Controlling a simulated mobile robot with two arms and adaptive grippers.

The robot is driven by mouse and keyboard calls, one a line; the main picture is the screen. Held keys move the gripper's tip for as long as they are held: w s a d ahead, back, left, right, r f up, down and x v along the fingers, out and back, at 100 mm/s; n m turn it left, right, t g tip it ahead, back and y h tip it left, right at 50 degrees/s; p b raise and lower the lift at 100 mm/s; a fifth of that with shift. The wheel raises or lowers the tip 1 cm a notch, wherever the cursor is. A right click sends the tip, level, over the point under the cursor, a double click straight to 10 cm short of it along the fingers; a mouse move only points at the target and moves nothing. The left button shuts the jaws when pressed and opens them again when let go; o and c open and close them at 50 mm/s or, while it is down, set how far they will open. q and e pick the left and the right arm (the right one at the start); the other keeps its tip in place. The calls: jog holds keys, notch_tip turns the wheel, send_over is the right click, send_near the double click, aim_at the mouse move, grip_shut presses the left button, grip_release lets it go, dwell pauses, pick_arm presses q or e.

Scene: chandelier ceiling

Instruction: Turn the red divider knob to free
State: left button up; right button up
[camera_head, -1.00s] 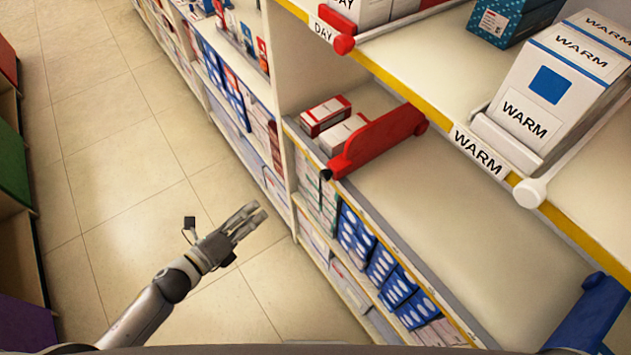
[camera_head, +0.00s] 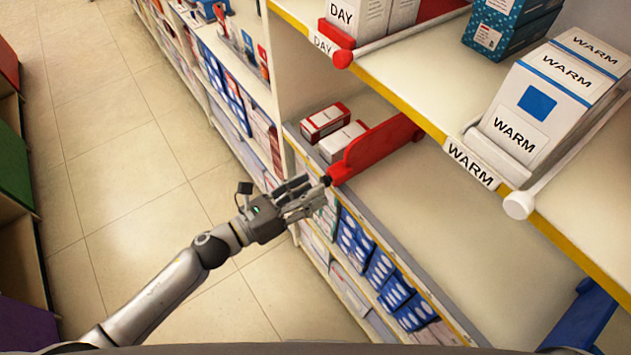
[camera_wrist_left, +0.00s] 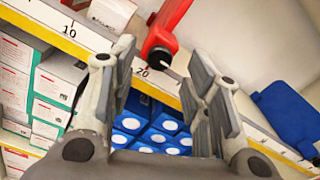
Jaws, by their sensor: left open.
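The red divider (camera_head: 376,146) stands on the middle shelf, and its black knob (camera_head: 326,180) is at its front end by the shelf edge. In the left wrist view, the red divider (camera_wrist_left: 171,22) comes down from the top, with the dark knob (camera_wrist_left: 160,53) at its lower end. My left gripper (camera_head: 314,190) is open, with its fingertips close to the knob. In the wrist view the knob appears between the two open fingers (camera_wrist_left: 160,72); I cannot tell whether they touch it. My right gripper is not in view.
A scale strip (camera_wrist_left: 69,31) with numbers runs along the shelf edge. Small boxes (camera_head: 325,121) sit left of the divider; the shelf right of it is bare. A blue divider (camera_head: 585,317) is farther right. An upper shelf with a WARM box (camera_head: 535,105) overhangs.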

aim_at(326, 181)
pick_arm(q)
jog(key=shift+x, duration=1.2)
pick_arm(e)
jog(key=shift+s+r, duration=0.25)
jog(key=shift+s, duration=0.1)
pick_arm(q)
grip_shut()
